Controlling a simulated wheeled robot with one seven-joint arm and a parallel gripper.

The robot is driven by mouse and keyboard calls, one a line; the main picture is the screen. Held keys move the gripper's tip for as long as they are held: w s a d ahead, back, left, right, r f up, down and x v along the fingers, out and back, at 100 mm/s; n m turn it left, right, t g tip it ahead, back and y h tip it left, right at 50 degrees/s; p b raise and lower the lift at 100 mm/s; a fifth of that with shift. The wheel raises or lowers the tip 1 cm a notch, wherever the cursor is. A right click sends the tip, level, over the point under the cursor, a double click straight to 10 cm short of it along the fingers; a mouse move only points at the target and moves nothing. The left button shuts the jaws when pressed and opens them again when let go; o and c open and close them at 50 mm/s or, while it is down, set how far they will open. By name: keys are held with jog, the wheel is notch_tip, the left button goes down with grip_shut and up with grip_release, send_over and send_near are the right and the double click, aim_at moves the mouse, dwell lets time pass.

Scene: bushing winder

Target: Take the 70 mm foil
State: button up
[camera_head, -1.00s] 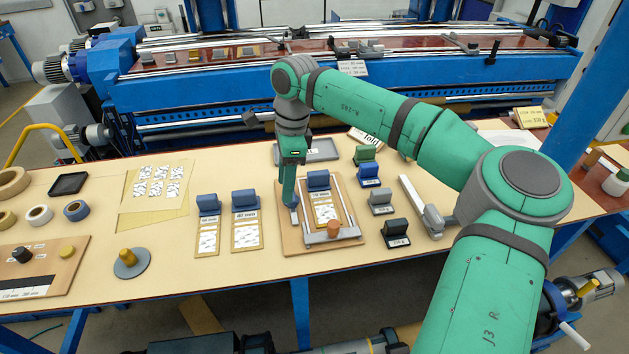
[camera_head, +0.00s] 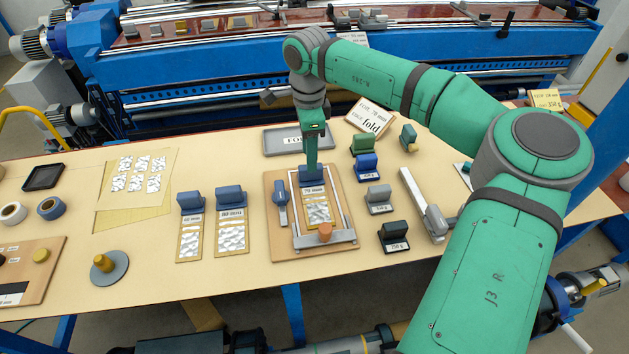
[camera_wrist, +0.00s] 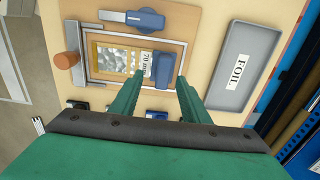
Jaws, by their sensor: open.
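The 70 mm foil (camera_head: 318,212) is a speckled strip with a yellow-brown border, lying in a metal frame (camera_head: 325,245) on a wooden board (camera_head: 280,247). It also shows in the wrist view (camera_wrist: 110,57). A blue block (camera_head: 311,175) sits at its far end beside the "70 mm" label; the wrist view shows this block (camera_wrist: 161,68) too. My gripper (camera_head: 311,166) is open above the block. In the wrist view its fingertips (camera_wrist: 161,80) are either side of the block's near end; contact cannot be told.
A blue-handled tool (camera_head: 281,200) lies on the board left of the frame. An orange knob (camera_head: 325,231) stands at the frame's near end. A grey FOIL tray (camera_head: 270,143) lies behind. Two other foils with blue blocks (camera_head: 190,200) (camera_head: 229,197) lie left; several weights (camera_head: 378,198) stand right.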

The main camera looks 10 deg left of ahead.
aim_at(315, 192)
jog(key=shift+s+a+f, duration=0.15)
jog(key=shift+a+f, duration=0.15)
jog(key=shift+f, duration=0.3)
jog(key=f, duration=0.3)
jog(key=w+f, duration=0.1)
jog(key=shift+d+f, duration=0.35)
jog(key=shift+f, duration=0.05)
grip_shut()
